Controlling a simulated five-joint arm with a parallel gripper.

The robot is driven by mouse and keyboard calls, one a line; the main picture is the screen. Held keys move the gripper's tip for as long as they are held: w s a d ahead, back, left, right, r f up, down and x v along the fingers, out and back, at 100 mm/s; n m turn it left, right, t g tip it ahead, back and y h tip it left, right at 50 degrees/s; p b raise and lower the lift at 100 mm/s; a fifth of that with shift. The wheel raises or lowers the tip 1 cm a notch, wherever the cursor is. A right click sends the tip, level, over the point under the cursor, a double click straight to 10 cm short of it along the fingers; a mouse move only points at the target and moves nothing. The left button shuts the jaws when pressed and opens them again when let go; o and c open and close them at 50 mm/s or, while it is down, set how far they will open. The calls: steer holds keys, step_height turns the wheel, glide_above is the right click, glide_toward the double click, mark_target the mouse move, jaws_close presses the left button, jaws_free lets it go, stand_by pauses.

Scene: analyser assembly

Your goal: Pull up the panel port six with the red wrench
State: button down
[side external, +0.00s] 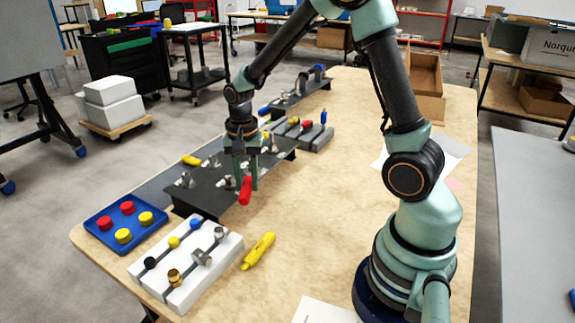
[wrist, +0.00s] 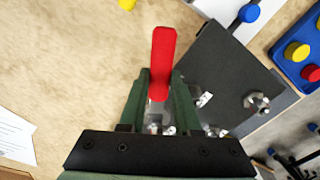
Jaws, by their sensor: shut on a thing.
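My gripper (side external: 246,172) is shut on the red wrench (side external: 245,191), low over the dark panel (side external: 205,201). In the wrist view the red wrench (wrist: 163,55) stands out between the green fingers of my gripper (wrist: 160,90), with its handle end pointing away from the palm. Silver ports line the panel, one at its left end (side external: 186,180) and others near my gripper. In the wrist view one silver port (wrist: 257,102) sits clear on the panel (wrist: 228,70). I cannot tell which port is six, nor whether the wrench touches one; my fingers hide that spot.
A white block (side external: 222,247) with several knobbed tools stands in front of the panel. A blue tray (side external: 103,227) with red and yellow caps is at the left. A yellow tool (side external: 258,250) lies on the table (side external: 330,205). A grey rack (side external: 318,138) stands behind. The table's middle is clear.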

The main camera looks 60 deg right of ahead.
step_height(320, 180, up, 9)
steer(key=s, duration=0.2)
steer(key=shift+s+f, duration=0.15)
steer(key=shift+f, duration=0.05)
stand_by(0.4)
steer(key=shift+r, duration=0.1)
